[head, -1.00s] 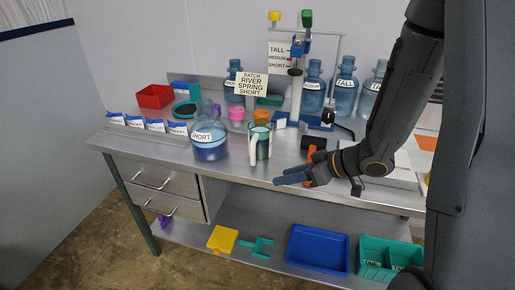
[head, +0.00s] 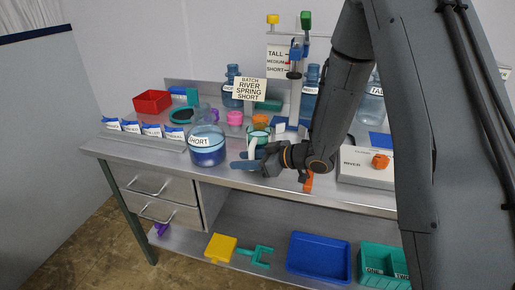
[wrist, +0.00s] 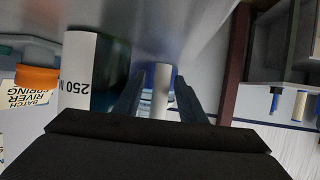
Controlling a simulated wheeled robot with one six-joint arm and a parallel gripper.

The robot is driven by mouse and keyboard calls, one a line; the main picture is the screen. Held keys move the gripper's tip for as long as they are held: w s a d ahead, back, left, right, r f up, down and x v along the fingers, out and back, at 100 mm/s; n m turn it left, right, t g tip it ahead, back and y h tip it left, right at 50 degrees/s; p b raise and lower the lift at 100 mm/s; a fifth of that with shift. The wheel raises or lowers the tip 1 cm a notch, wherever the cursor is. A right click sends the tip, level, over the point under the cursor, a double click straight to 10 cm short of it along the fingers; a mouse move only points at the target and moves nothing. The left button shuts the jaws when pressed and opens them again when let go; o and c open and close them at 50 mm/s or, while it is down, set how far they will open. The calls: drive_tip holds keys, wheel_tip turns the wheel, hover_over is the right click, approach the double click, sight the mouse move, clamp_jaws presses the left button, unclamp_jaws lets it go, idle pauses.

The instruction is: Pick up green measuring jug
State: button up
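The green measuring jug (head: 260,131) stands upright on the steel bench, partly hidden behind my gripper in the head view. In the wrist view its dark green body (wrist: 112,75) has a white panel marked 250, and its pale handle (wrist: 162,92) stands between my fingers. My gripper (head: 243,160) is low over the bench at the jug's near side. Its blue fingers are apart, one on each side of the handle, with gaps showing in the wrist view.
Pink (head: 235,118) and orange (head: 260,120) items stand behind the jug. A grey box with an orange knob (head: 380,161) is to the right. Bare bench lies along the front edge.

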drive_tip(key=shift+w+a+f, duration=0.15)
drive_tip(key=shift+a+f, duration=0.05)
drive_tip(key=shift+a, duration=0.3)
drive_tip(key=shift+d+f, duration=0.15)
clamp_jaws()
wheel_tip(320, 180, up, 10)
drive_tip(key=b, duration=0.1)
drive_tip(key=shift+r, duration=0.2)
idle(0.4)
drive_tip(key=shift+w, duration=0.1)
